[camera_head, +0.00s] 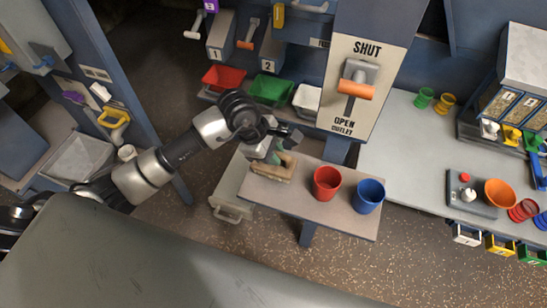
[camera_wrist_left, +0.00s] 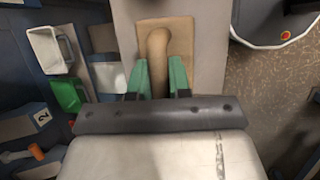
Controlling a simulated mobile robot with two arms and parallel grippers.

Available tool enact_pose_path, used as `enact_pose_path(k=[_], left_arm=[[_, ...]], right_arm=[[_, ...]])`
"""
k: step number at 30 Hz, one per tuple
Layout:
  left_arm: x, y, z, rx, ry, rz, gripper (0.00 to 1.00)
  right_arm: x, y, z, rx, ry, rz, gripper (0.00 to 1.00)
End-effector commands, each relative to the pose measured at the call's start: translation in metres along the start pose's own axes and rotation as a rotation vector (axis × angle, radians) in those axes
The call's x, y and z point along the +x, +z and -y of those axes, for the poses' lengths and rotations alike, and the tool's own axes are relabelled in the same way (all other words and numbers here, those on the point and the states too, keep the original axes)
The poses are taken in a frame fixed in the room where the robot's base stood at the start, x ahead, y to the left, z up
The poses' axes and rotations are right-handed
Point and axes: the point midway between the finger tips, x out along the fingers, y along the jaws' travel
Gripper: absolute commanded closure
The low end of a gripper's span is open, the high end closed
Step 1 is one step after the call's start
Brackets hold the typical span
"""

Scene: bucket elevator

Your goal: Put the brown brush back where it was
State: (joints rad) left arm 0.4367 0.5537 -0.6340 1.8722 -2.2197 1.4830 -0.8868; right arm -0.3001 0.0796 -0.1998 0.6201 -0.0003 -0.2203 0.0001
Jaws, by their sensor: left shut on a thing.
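The brown brush (camera_head: 273,167) is at the left end of the small table (camera_head: 315,208), beside the red cup (camera_head: 326,183). My left gripper (camera_head: 276,156) is above it, with green fingers shut on its handle. In the left wrist view the brush (camera_wrist_left: 180,35) shows its tan block and rounded handle, and the fingers of my left gripper (camera_wrist_left: 159,82) sit on both sides of the handle. I cannot tell whether the brush's underside touches the tabletop. My right gripper is not in view.
A blue cup (camera_head: 369,195) stands right of the red cup. Red (camera_head: 223,78), green (camera_head: 270,89) and white (camera_head: 307,98) bins are behind, beside a SHUT/OPEN lever panel (camera_head: 352,95). A long counter (camera_head: 400,150) is at right.

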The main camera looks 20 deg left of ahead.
Motion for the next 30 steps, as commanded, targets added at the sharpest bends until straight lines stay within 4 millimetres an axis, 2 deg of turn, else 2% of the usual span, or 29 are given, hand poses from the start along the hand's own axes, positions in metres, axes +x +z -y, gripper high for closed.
enact_pose_path(k=[6,18,19,23,30], left_arm=[[0.027,-0.010,0.006,-0.003,-0.004,0.002,1.00],[0.034,-0.013,0.007,0.000,-0.001,0.000,1.00],[0.033,-0.013,0.007,-0.001,-0.002,0.000,0.77],[0.032,-0.013,0.007,-0.001,-0.002,0.000,0.57],[0.032,-0.012,0.007,-0.001,-0.002,0.000,0.56]], right_arm=[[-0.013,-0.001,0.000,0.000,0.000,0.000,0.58],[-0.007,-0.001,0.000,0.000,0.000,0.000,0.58],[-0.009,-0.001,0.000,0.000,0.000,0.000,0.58],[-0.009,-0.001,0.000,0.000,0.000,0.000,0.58],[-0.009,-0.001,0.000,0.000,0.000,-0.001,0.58]])
